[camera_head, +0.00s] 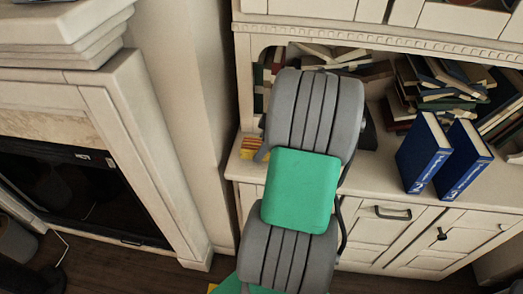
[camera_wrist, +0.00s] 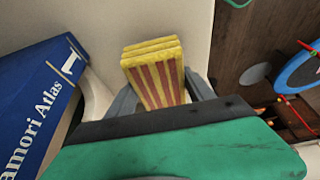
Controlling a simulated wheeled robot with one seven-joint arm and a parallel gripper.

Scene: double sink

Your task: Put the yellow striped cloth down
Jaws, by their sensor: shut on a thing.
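The yellow striped cloth (camera_wrist: 158,78), a folded yellow block with red stripes, sits between the two grey fingers of my gripper (camera_wrist: 163,88) in the wrist view. My gripper is shut on it. In the head view, a small part of the cloth (camera_head: 248,148) shows left of my arm, over the left end of the cabinet top (camera_head: 385,180). My arm hides the rest of it and most of my gripper there. I cannot tell whether the cloth touches the cabinet top.
Two blue books (camera_head: 424,152) stand upright on the cabinet top, right of my arm; one blue book (camera_wrist: 35,105) shows close at left in the wrist view. Piled books (camera_head: 440,85) fill the shelf behind. A fireplace (camera_head: 85,190) stands at left. Wooden floor (camera_wrist: 245,40) lies beyond the cabinet edge.

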